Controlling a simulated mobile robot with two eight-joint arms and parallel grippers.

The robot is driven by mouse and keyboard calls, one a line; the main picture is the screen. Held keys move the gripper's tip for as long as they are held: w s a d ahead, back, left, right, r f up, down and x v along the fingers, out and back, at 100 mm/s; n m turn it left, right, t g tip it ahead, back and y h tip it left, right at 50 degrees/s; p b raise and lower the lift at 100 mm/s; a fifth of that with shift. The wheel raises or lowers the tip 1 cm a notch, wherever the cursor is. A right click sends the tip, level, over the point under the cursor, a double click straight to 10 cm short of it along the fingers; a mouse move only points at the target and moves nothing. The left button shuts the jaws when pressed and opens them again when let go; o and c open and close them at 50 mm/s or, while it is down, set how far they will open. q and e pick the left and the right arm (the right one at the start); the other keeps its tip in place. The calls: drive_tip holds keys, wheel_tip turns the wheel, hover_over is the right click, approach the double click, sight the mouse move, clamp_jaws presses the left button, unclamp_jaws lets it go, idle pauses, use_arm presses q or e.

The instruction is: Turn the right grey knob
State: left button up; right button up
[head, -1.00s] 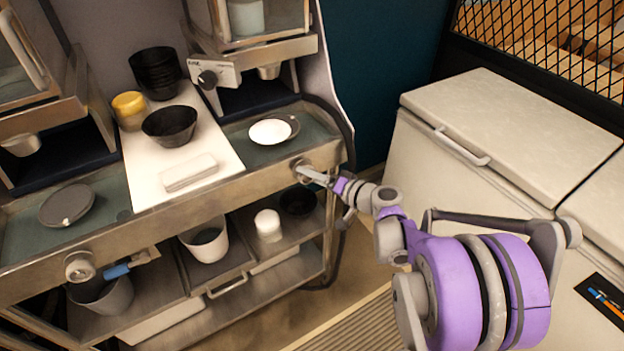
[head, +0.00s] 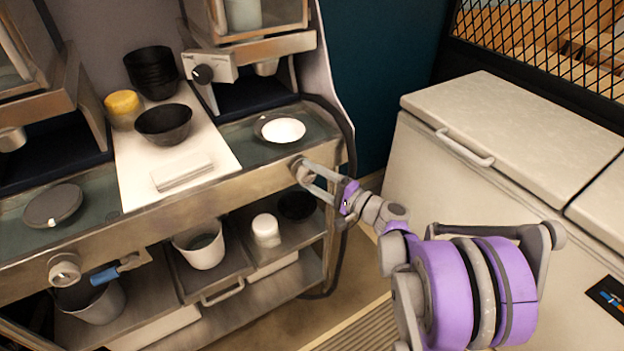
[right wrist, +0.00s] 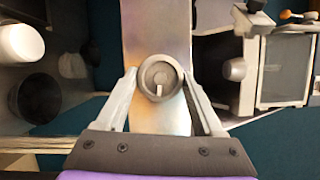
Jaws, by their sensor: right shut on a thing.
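The right grey knob (head: 299,169) is on the front metal edge of the counter, below the white dish at the right. My right gripper (head: 304,172) reaches it from the right, with its fingers around it. In the right wrist view the round knob (right wrist: 160,78) sits between the two fingertips of the gripper (right wrist: 160,74), with a pale pointer mark directed down in the picture. The gripper is shut on the knob. A similar grey knob (head: 64,270) is on the same front edge at the left. My left gripper is not in view.
Black bowls (head: 164,124), a yellow cup (head: 123,108) and a white dish (head: 284,130) are on the counter. A white bucket (head: 203,246) and a white container (head: 266,230) stand on the shelf below. A white chest (head: 480,150) stands at the right.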

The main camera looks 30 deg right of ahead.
idle(0.3)
drive_tip(key=o, duration=1.4)
drive_tip(key=shift+c, duration=0.2)
drive_tip(key=v, duration=1)
drive_tip(key=shift+s, duration=0.4)
